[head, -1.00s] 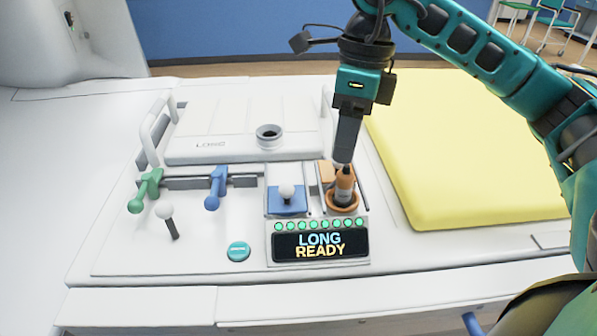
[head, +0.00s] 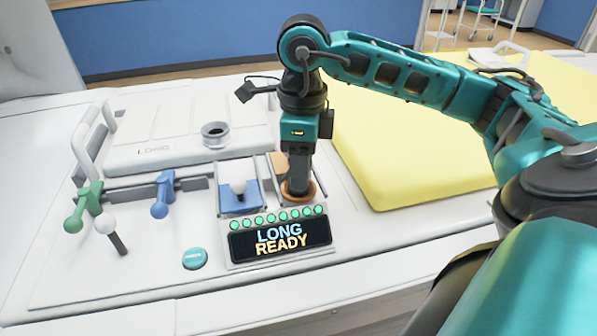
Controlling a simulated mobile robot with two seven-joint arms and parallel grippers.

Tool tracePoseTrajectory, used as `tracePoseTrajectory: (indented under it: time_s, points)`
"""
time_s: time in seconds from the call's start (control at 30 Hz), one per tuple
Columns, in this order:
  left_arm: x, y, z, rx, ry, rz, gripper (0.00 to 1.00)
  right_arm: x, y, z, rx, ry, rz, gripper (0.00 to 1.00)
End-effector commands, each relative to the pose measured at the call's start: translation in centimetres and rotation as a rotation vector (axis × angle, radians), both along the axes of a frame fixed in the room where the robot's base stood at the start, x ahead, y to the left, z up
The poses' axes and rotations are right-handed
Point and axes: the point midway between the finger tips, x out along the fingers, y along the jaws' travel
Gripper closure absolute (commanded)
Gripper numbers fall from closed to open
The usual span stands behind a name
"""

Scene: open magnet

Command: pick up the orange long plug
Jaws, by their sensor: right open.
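The orange long plug is almost wholly hidden behind the fingers of my right gripper (head: 297,188) in the head view. An orange round base (head: 312,191) shows around the fingertips, behind the display panel. The right gripper points straight down with its jaws open, its fingers at the plug's place. Whether the fingers touch the plug cannot be seen. My left gripper is not in view.
The display panel (head: 280,239) reads "LONG READY". Left of the gripper are a blue holder (head: 232,204) with a white knob, a blue lever (head: 163,194), a green lever (head: 85,206) and a teal button (head: 195,259). A yellow pad (head: 400,165) lies right.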

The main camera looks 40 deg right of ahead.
Motion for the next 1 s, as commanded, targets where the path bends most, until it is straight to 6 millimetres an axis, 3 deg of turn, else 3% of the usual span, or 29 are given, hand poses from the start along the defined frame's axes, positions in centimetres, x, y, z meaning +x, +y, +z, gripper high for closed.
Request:
tracePoseTrajectory:
  time_s: [0.13,0.4,0.83,1.0]
  points:
    - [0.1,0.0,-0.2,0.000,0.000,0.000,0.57,0.0,-0.1,-1.7,-0.001,0.002,-0.002,0.58]
    - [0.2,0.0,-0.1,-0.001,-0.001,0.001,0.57,0.0,0.0,-1.9,0.001,-0.001,-0.001,0.58]
    - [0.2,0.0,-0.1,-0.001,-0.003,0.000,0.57,0.0,0.0,-1.8,0.001,-0.001,-0.001,0.99]
    - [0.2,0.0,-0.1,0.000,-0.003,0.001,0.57,0.0,0.0,-1.8,0.000,-0.001,-0.001,0.99]
